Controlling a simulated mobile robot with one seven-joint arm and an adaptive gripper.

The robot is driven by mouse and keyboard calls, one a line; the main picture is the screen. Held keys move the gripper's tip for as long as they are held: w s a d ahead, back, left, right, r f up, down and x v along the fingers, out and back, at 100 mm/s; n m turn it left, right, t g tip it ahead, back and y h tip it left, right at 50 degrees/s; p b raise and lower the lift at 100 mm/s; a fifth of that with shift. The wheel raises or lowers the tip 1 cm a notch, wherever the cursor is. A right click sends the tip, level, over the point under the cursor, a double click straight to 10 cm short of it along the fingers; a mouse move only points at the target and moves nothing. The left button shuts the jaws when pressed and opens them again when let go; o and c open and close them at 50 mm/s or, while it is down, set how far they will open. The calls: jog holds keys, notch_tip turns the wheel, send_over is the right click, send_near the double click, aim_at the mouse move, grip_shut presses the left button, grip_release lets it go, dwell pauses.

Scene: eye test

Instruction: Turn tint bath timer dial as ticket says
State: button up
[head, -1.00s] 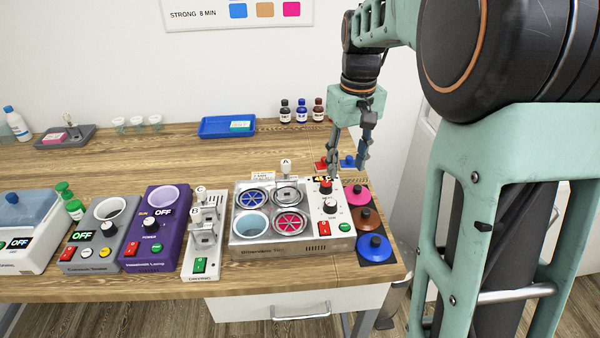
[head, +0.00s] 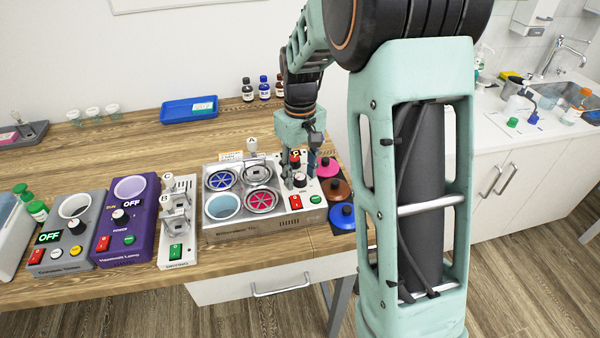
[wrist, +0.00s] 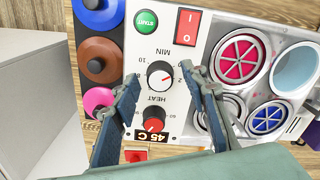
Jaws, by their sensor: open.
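The tint bath (head: 255,228) is a silver unit with several round wells and a white control panel (head: 310,189). In the wrist view its timer dial (wrist: 160,78), beside the word MIN, is a dark round knob with a pale face; its exact setting is too small to read. The red HEAT dial (wrist: 153,121) is by a lit display (wrist: 155,135) reading 45 C. My gripper (head: 300,182) is low over the panel. In the wrist view its open fingers (wrist: 161,77) lie either side of the timer dial; contact cannot be told. A small card (head: 231,157) behind the bath is unreadable.
The panel also has a red switch (wrist: 187,25) and a green START button (wrist: 146,21). Pink, brown and blue lids (head: 341,215) lie right of the bath. The bench's right edge is near.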

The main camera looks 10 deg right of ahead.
jog(key=shift+f, duration=0.1)
jog(key=shift+c, duration=0.7)
grip_shut()
jog(key=shift+m, duration=0.3)
jog(key=m, duration=0.4)
jog(key=shift+m+p, duration=0.4)
jog(key=shift+m, duration=2.1)
jog(key=shift+o, duration=0.7)
grip_release()
